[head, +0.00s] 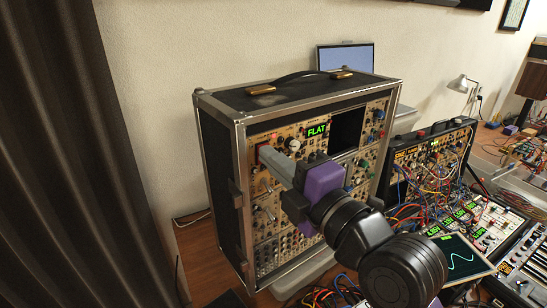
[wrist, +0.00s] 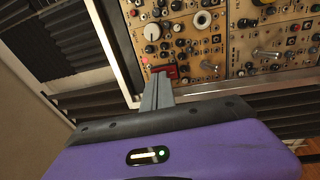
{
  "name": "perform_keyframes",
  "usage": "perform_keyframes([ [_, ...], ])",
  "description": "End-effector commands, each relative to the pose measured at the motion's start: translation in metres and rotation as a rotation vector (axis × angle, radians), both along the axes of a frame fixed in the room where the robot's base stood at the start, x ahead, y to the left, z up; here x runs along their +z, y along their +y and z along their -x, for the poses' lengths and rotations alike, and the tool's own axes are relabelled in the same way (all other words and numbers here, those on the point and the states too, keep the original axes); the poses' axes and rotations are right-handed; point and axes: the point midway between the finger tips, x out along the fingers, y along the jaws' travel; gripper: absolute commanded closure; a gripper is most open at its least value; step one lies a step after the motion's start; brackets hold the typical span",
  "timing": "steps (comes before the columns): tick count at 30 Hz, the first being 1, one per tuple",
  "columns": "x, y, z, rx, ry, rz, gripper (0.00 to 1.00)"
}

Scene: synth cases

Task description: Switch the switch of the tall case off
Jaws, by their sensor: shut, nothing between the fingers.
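The tall case (head: 246,104) stands upright, black with metal edges and a beige panel of knobs and switches. Its panel also shows in the wrist view (wrist: 205,64). A red switch (wrist: 171,70) sits at the panel's left part, right by my fingertips, which hide some of it. A small red light (wrist: 145,60) glows just left of it. My gripper (wrist: 158,78) is shut and empty, with its fingertips at the panel beside the red switch. I cannot tell whether they touch it. In the head view my gripper (head: 263,153) reaches the panel's upper left and hides the switch.
A green display (head: 317,130) on the case reads FLAT. A smaller synth case (head: 446,132) with many cables stands to the right, with a keyboard (head: 530,273) and a screen (head: 463,257) in front. A dark curtain (head: 80,150) hangs at the left.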

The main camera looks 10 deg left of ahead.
Motion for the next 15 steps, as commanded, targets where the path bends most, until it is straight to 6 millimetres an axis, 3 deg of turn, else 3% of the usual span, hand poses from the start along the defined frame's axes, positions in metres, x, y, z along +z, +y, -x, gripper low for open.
perform_keyframes([
  [3, 0.0095, 0.0041, -0.0050, -0.001, 0.042, 0.045, 1.00],
  [6, 0.0016, 0.0050, -0.0075, -0.003, 0.055, 0.056, 1.00],
  [15, 0.0105, 0.0078, -0.0088, -0.002, 0.054, 0.054, 1.00],
])
